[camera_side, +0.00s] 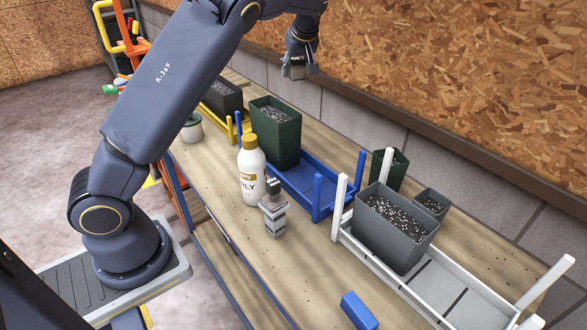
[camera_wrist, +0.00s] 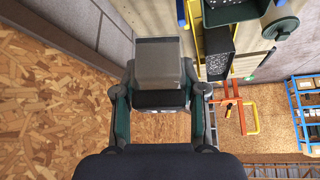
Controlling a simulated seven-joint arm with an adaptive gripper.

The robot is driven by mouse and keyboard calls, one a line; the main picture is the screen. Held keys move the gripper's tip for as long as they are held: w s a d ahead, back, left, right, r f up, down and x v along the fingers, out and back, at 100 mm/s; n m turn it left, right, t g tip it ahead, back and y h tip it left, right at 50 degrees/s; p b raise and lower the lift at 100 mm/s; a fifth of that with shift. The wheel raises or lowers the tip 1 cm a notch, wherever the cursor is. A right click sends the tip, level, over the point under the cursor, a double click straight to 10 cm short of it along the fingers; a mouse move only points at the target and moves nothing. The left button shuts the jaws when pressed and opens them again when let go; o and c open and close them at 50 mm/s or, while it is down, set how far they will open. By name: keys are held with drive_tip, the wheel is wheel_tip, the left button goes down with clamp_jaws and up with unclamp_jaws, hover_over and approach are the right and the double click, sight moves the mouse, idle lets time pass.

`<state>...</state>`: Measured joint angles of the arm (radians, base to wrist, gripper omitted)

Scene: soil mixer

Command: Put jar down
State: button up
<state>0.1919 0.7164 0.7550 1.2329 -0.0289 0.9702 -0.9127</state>
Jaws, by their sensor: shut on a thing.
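My gripper (camera_side: 293,72) is raised above the far side of the bench, close to the chipboard wall. In the wrist view, its fingers are closed around a grey, square-sided thing (camera_wrist: 160,60). I cannot tell whether this held thing is the jar; most of it is hidden in the side view. A round, pale jar-like container (camera_side: 191,131) with a dark green top stands at the bench's left edge, apart from my gripper. Its green top also shows at the upper right of the wrist view (camera_wrist: 283,27).
A blue tray (camera_side: 290,185) holds a tall green planter (camera_side: 276,135). A white tray (camera_side: 430,285) holds a grey soil box (camera_side: 393,228). A white bottle (camera_side: 251,172) and a grey tool-like item (camera_side: 273,212) stand in front. A blue block (camera_side: 358,310) lies near the front edge.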

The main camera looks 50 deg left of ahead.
drive_tip(key=s+a+f+n+g, duration=0.1)
drive_tip(key=s+f, duration=0.2)
drive_tip(key=s, duration=0.8)
drive_tip(key=s+f+n, duration=0.1)
drive_tip(key=s+f, duration=0.3)
drive_tip(key=s, duration=0.7)
drive_tip(key=s+a+f+n+g, duration=0.1)
drive_tip(key=s+f, duration=0.2)
drive_tip(key=s, duration=0.8)
hover_over(214, 153)
drive_tip(key=d, duration=0.2)
wheel_tip(214, 153, down, 10)
drive_tip(key=shift+s+r, duration=0.1)
drive_tip(key=shift+r, duration=0.15)
drive_tip(key=shift+f, duration=1.7)
